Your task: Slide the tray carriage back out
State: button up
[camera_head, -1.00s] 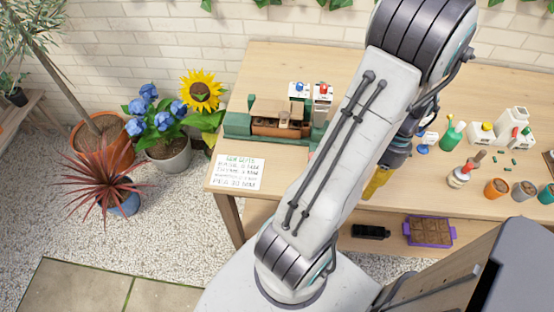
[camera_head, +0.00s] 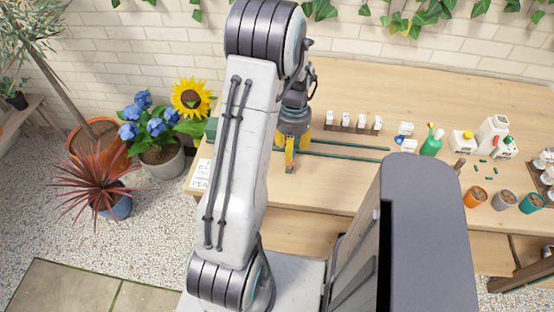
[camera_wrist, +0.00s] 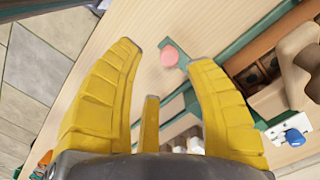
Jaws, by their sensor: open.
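My gripper (camera_head: 289,157) is over the left part of the wooden table, its yellow fingers pointing down and spread. In the wrist view my gripper (camera_wrist: 163,58) is open and empty. A round pink knob (camera_wrist: 170,53) on a green part shows between and just beyond its fingertips; I cannot tell whether they touch it. The tray carriage (camera_wrist: 262,72), with dark square cells in a brown tray, shows right of the fingers, beside green framing. In the head view my arm hides most of the carriage. Two green rails (camera_head: 345,152) run right from my gripper along the table.
Small white labelled blocks (camera_head: 354,121) stand behind the rails. A green bottle (camera_head: 432,143), white containers (camera_head: 492,134) and small pots (camera_head: 504,200) are further right. A white card (camera_head: 200,175) lies at the table's left end, partly hidden. Bare tabletop (camera_head: 330,185) lies before the rails.

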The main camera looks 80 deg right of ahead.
jog(key=shift+w+d, duration=0.2)
jog(key=shift+w, duration=0.05)
jog(key=shift+s+d+m+h, duration=0.1)
jog(key=shift+d+m+h, duration=0.25)
jog(key=shift+m, duration=0.75)
jog(key=shift+f+p, duration=0.45)
jog(key=shift+f, duration=3.2)
grip_shut()
